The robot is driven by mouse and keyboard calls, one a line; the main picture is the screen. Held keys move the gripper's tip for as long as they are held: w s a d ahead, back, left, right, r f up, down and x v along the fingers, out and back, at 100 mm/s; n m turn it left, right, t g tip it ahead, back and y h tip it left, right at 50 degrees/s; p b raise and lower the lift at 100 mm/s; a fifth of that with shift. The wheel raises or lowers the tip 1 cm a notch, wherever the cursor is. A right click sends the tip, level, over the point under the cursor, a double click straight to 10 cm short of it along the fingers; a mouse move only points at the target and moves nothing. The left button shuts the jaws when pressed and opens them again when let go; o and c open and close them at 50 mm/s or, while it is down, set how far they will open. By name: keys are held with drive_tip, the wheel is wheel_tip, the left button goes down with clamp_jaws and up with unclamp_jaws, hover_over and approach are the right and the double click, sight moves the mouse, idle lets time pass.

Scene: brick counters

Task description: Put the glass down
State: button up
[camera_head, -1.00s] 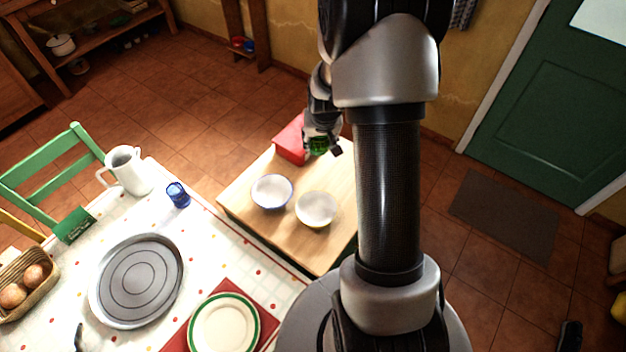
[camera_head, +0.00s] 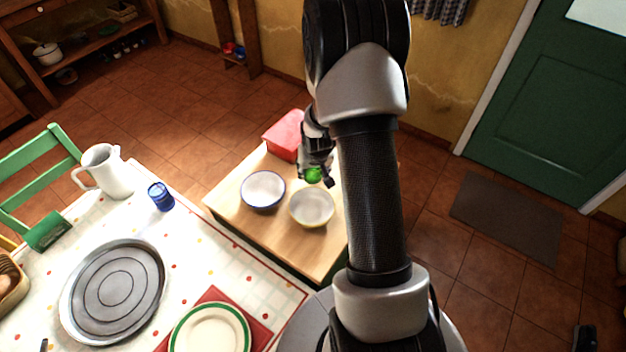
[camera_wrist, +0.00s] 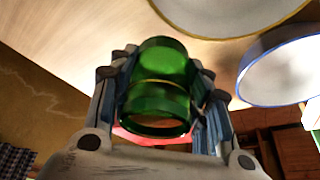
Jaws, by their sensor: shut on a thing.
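The green glass (camera_wrist: 160,88) is between the fingers of my gripper (camera_wrist: 160,95) in the wrist view, with fingers on both sides of it. In the head view, my gripper (camera_head: 318,172) is shut on the glass (camera_head: 313,175) over the small wooden table (camera_head: 285,238), behind the yellow-rimmed bowl. Most of the glass is hidden by the gripper there. I cannot tell whether the glass touches the tabletop.
A blue-rimmed bowl (camera_head: 263,190) and a yellow-rimmed bowl (camera_head: 312,208) stand on the wooden table. A red box (camera_head: 283,135) sits at its back. The front of the tabletop is bare. A dining table (camera_head: 190,250) with a blue glass (camera_head: 160,197) stands at left.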

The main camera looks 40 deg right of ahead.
sight(313, 177)
drive_tip(key=shift+f+b, duration=1.45)
drive_tip(key=shift+f, duration=0.35)
drive_tip(key=shift+f, duration=0.2)
drive_tip(key=o, duration=1.2)
drive_tip(key=shift+o, duration=0.2)
drive_tip(key=shift+r, duration=0.1)
